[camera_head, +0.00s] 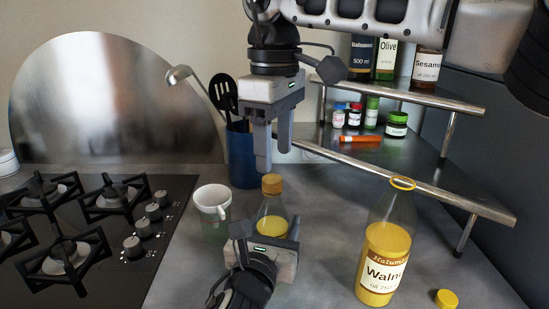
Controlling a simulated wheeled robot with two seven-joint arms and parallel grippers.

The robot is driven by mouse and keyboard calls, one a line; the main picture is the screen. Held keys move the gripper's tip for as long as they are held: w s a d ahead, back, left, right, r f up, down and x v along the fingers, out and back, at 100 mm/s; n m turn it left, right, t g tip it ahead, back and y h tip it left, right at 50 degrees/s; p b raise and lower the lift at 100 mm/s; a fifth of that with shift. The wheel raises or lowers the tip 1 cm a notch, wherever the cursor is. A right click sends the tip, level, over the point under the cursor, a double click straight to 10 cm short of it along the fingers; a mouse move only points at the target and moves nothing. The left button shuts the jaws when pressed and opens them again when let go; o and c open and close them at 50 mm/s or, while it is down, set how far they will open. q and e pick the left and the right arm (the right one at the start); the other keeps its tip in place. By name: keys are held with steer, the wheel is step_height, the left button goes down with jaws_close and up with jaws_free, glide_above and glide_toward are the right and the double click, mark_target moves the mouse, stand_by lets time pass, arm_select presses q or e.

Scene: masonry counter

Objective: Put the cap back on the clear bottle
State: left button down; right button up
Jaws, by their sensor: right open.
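A small clear bottle (271,222) with yellow liquid stands upright at the centre, and a tan-orange cap (272,184) sits on its neck. My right gripper (274,161) points down just above this cap. It is open and empty, with its fingertips apart. My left gripper (267,233) is low at the bottle's near side, with a finger on either side of its body. The gripper hides the bottle's lower part, and whether the fingers press on it cannot be told.
A taller clear walnut oil bottle (385,255) with an open, yellow-ringed neck stands at right. A loose yellow cap (446,299) lies beside it. A white mug (212,202) and blue utensil holder (242,157) stand left, by the hob (168,235). A metal shelf (405,170) fills the back right.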

steer(key=shift+c, duration=0.4)
steer(key=n, duration=0.6)
steer(key=shift+r, duration=0.25)
steer(key=n, duration=0.7)
steer(key=shift+r+n, duration=0.25)
steer(key=shift+n, duration=0.05)
steer(key=n, duration=0.5)
steer(key=shift+w+a+r, duration=0.1)
steer(key=shift+r, duration=0.05)
steer(key=n, duration=0.7)
steer(key=shift+r, duration=0.25)
steer(key=n, duration=0.7)
steer(key=shift+r, duration=0.25)
steer(key=n, duration=0.5)
steer(key=shift+r, duration=0.15)
steer(key=n, duration=0.7)
steer(key=shift+a+r, duration=0.1)
steer(key=shift+r, duration=0.1)
steer(key=n, duration=0.5)
steer(key=shift+r+n, duration=0.15)
steer(key=shift+n, duration=0.25)
